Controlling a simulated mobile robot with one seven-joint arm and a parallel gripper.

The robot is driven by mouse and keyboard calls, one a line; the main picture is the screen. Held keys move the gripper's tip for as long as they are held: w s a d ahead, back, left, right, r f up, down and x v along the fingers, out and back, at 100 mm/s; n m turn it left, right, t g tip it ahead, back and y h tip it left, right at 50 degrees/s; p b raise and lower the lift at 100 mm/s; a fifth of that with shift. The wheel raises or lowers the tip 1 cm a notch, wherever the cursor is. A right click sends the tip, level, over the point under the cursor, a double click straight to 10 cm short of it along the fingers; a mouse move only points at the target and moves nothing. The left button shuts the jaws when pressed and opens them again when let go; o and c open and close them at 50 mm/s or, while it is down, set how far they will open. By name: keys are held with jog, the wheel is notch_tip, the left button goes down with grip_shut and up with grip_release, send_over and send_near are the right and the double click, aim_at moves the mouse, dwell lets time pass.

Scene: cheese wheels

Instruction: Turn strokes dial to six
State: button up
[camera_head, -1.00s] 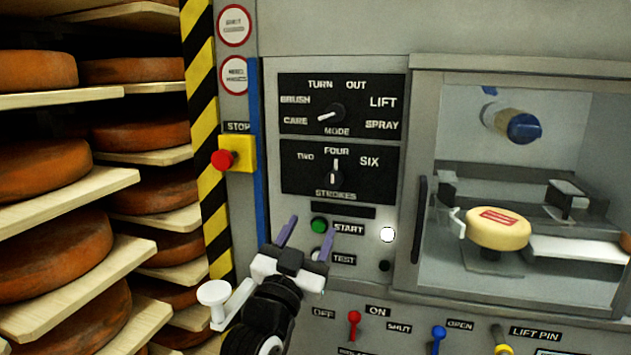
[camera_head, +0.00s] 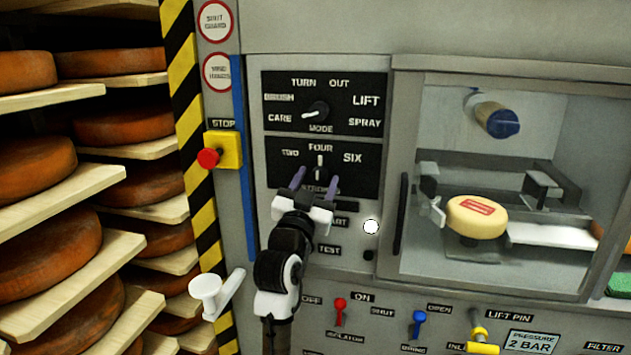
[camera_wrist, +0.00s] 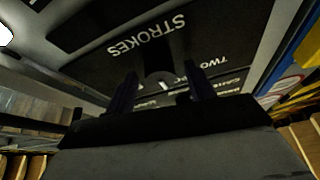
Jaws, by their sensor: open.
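The strokes dial (camera_head: 319,170) is a dark knob on a black panel (camera_head: 263,165) marked TWO, FOUR and SIX. Its white pointer stands upright, toward FOUR. My gripper (camera_head: 315,180) is open in front of the panel, with its two purple fingers on either side of the dial's lower part in the head view. I cannot tell whether they touch it. In the wrist view, the dial (camera_wrist: 158,78) shows between the two dark fingertips (camera_wrist: 158,88), below the STROKES label.
The mode dial (camera_head: 317,112) sits just above, pointing toward CARE. A red stop button (camera_head: 208,158) on a yellow box is at left. Cheese shelves (camera_head: 60,195) stand further left. A windowed chamber (camera_head: 405,150) with a cheese wheel (camera_head: 476,216) is at right. Coloured levers (camera_head: 340,311) sit below.

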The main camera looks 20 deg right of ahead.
jog(key=c, duration=1)
jog(key=shift+o, duration=0.2)
jog(key=shift+f, duration=0.1)
jog(key=shift+a+b, duration=0.1)
jog(key=shift+b, duration=0.3)
jog(key=shift+f+m+h+b, duration=0.15)
jog(key=shift+m+h+b, duration=0.15)
jog(key=shift+m+b, duration=0.6)
jog(key=m+g+h+b, duration=0.1)
jog(key=m+b, duration=0.2)
jog(key=b, duration=0.1)
jog(key=shift+a+g, duration=0.1)
jog(key=shift+g, duration=0.3)
jog(key=m+g+b, duration=0.1)
jog(key=m, duration=0.1)
jog(key=m+g+b, duration=0.1)
jog(key=m+b, duration=0.1)
jog(key=shift+w+h, duration=0.1)
jog(key=shift+h, duration=0.2)
jog(key=shift+r+m+g+b, duration=0.15)
jog(key=shift+m+g+b, duration=0.25)
jog(key=shift+m, duration=0.4)
jog(key=shift+r+m+g+b, duration=0.15)
jog(key=shift+m+g+b, duration=0.15)
jog(key=shift+m+b, duration=0.35)
jog(key=shift+m, duration=0.35)
